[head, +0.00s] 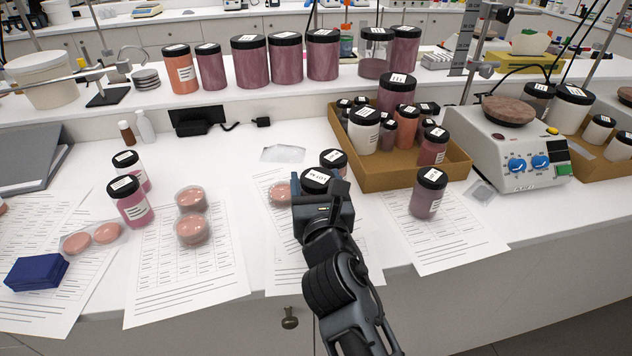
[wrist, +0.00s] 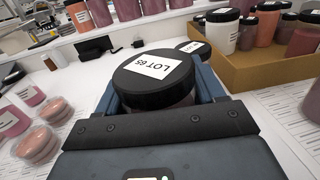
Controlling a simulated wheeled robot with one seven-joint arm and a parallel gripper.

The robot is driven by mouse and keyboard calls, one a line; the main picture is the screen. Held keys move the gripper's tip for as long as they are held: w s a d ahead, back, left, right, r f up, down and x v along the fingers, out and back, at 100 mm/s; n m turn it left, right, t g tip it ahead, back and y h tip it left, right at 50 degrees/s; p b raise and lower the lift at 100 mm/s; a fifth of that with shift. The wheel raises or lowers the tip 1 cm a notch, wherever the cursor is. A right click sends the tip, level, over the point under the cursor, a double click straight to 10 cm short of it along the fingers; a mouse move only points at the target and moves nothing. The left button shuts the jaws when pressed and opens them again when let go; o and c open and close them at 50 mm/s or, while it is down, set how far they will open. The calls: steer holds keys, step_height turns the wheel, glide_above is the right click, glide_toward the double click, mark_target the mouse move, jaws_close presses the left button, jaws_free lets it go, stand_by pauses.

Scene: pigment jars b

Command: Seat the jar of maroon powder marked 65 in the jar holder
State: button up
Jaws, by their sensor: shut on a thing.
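My gripper (head: 322,196) is shut on a jar with a black lid (head: 318,180). In the wrist view the white label on this lid (wrist: 152,72) reads LOT 65. The fingers sit on both sides of the jar just under the lid. Only a little of its reddish body shows there, and the gripper hides the rest. I cannot tell whether its base touches the bench. I cannot make out a jar holder in either view.
Another black-lidded jar (head: 334,160) stands just behind the held one. A cardboard tray (head: 392,182) of several jars is behind right, and a single jar (head: 428,192) stands right. Pink discs in clear dishes (head: 192,228) lie left. Bare bench shows behind, around a clear bag (head: 283,154).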

steer(key=shift+f+b, duration=1.05)
steer(key=shift+f, duration=0.75)
stand_by(0.6)
steer(key=o, duration=1.2)
steer(key=shift+v, duration=3.95)
